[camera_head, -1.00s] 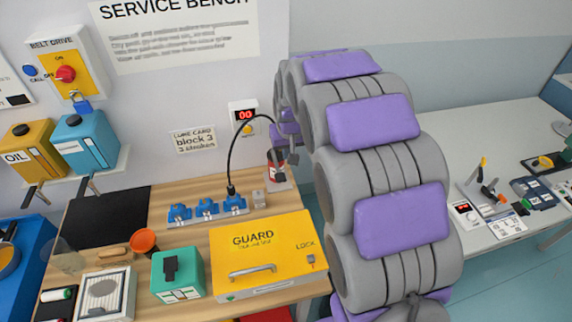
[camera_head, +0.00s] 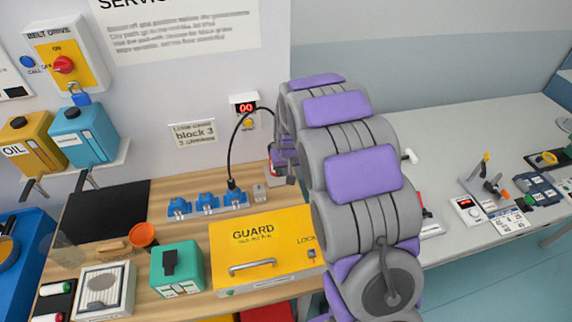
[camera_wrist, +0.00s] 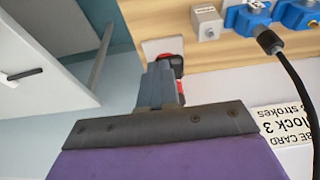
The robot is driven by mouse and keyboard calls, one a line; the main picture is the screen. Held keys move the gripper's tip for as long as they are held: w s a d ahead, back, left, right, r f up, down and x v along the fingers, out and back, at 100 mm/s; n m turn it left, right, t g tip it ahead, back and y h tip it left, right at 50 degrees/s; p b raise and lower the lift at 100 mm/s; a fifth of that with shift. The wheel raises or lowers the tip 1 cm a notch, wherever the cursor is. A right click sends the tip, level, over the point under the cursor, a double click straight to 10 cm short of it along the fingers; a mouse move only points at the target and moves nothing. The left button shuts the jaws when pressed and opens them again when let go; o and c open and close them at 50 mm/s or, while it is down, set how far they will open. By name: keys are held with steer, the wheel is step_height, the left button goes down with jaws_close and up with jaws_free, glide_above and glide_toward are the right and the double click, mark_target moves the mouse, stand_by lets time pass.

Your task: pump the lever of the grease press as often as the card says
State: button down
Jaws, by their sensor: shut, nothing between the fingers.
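The lube card (camera_head: 194,133) on the wall reads "block 3, 3 strokes". The counter (camera_head: 246,108) shows 00. The likely grease press is a red and black object on a pale base, mostly hidden behind my arm in the head view; in the wrist view its red part (camera_wrist: 181,93) shows behind my fingers. I cannot make out its lever. My gripper (camera_wrist: 161,76) is shut and empty, in front of the press; I cannot tell whether they touch. A black hose (camera_head: 231,150) runs down to the rightmost blue block (camera_head: 236,198).
The yellow guard box (camera_head: 262,245), teal box (camera_head: 176,268) and orange cup (camera_head: 143,235) stand on the wooden bench. A small grey block (camera_head: 259,193) sits beside the blue blocks. Oil cans (camera_head: 30,146) stand on a shelf at left. A pale table at right holds several tools.

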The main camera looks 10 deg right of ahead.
stand_by(0.3)
steer(key=shift+t, duration=0.7)
steer(key=f, duration=0.3)
steer(key=s+f, duration=0.1)
steer(key=f, duration=0.1)
steer(key=shift+f+b, duration=0.3)
steer(key=shift+b, duration=0.1)
steer(key=p+v, duration=0.2)
steer(key=v, duration=1.2)
steer(key=shift+s, duration=0.3)
